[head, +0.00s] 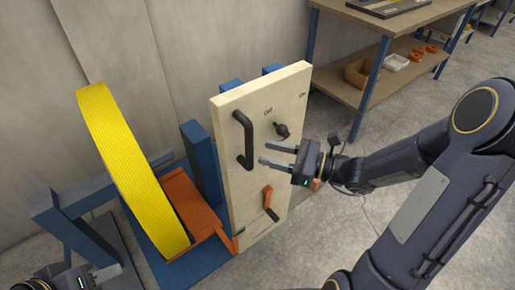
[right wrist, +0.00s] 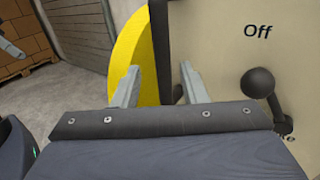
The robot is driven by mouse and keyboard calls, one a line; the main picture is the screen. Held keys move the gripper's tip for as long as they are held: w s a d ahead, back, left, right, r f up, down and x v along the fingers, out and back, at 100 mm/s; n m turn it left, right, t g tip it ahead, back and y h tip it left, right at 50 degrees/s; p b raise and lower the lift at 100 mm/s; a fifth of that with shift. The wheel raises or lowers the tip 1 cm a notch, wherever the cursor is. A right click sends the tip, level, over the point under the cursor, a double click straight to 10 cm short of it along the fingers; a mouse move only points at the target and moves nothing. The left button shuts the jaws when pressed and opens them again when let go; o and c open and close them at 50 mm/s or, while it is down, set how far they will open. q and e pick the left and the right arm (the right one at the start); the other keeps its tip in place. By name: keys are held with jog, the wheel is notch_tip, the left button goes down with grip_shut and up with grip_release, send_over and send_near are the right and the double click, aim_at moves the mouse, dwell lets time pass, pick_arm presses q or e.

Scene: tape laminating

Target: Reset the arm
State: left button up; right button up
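My right gripper (head: 270,155) is open and empty in front of the pale upright panel (head: 240,195). The black handle (head: 243,140) on the panel is just left of its fingertips. A black knob lever (head: 282,130) sits above the fingers, near the "Off" and "On" labels; it also shows at the right in the right wrist view (right wrist: 262,85). In the right wrist view my right gripper (right wrist: 158,85) has its fingers spread. My left gripper (head: 105,272) is at the lower left edge of the head view, mostly cut off, so its opening does not show clearly.
A large yellow tape roll (head: 135,160) stands on a blue frame (head: 75,210) left of the panel. An orange lever (head: 268,197) is low on the panel. A wooden workbench (head: 400,20) with orange parts on its shelf stands behind. Grey floor (head: 325,235) is open right of the panel.

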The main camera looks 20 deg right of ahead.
jog(key=shift+s+d, duration=0.4)
jog(key=shift+d, duration=0.1)
jog(key=s+a+r+n+g+h+p, duration=0.2)
jog(key=s+a+r+n+g+p, duration=0.4)
jog(key=s+n, duration=0.55)
jog(key=s+d+r+n+t+h+p, duration=0.1)
jog(key=s+d+r+n+h+p, duration=0.3)
jog(key=n, duration=0.8)
jog(key=s+d+h, duration=0.2)
jog(key=d+h, duration=0.1)
jog(key=h, duration=0.1)
jog(key=shift+r+h, duration=0.25)
jog(key=shift+h, duration=0.15)
jog(key=shift+d, duration=0.1)
